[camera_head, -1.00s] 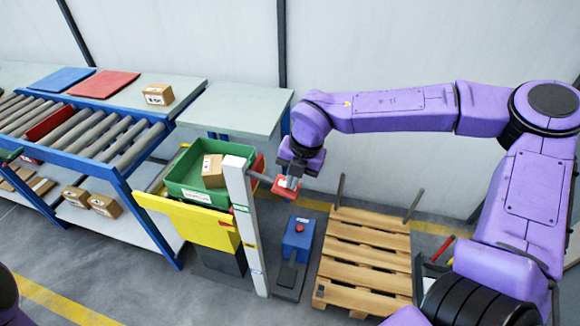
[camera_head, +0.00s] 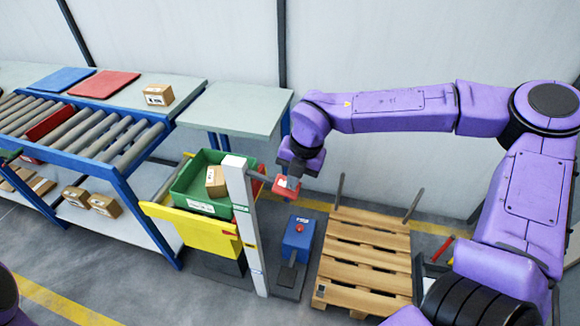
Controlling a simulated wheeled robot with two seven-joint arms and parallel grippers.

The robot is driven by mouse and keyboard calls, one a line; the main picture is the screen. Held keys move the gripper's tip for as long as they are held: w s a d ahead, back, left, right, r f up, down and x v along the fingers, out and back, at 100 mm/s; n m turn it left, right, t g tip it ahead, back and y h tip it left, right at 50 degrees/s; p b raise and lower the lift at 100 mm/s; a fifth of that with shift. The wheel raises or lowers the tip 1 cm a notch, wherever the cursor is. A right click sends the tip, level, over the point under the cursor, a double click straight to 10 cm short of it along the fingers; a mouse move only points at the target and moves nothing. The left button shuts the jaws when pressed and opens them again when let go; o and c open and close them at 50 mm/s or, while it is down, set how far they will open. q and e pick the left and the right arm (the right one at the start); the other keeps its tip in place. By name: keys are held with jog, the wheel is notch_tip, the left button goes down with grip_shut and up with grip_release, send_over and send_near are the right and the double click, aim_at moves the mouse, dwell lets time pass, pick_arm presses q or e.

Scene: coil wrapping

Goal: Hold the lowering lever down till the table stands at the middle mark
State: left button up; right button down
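The yellow lift table (camera_head: 205,229) carries a green bin (camera_head: 184,193) with a carton (camera_head: 216,181) in it. A pale upright post (camera_head: 245,225) stands at the table's right side, with small coloured marks on its face; the table's top edge looks close to the upper, green mark. A grey lever arm reaches right from the post to a red handle (camera_head: 284,188). My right gripper (camera_head: 291,181) is at this handle from above, touching or very near it. Its fingers are small and partly hidden, so their closure is unclear. My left gripper is out of view.
A blue pedal box (camera_head: 298,236) with a red button stands on the floor right of the post. A wooden pallet (camera_head: 362,262) with upright stakes lies further right. A roller conveyor (camera_head: 80,135) and grey-green side table (camera_head: 235,109) stand at the left and back.

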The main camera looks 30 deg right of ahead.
jog(key=shift+s+f, duration=0.25)
jog(key=shift+f, duration=0.1)
dwell(0.5)
jog(key=p+v, duration=0.4)
jog(key=shift+w+a+r, duration=0.1)
jog(key=shift+w+r, duration=0.05)
jog(key=shift+w, duration=0.15)
jog(key=b+v, duration=0.1)
jog(key=v, duration=0.9)
jog(key=shift+s+d, duration=0.35)
jog(key=shift+d, duration=0.05)
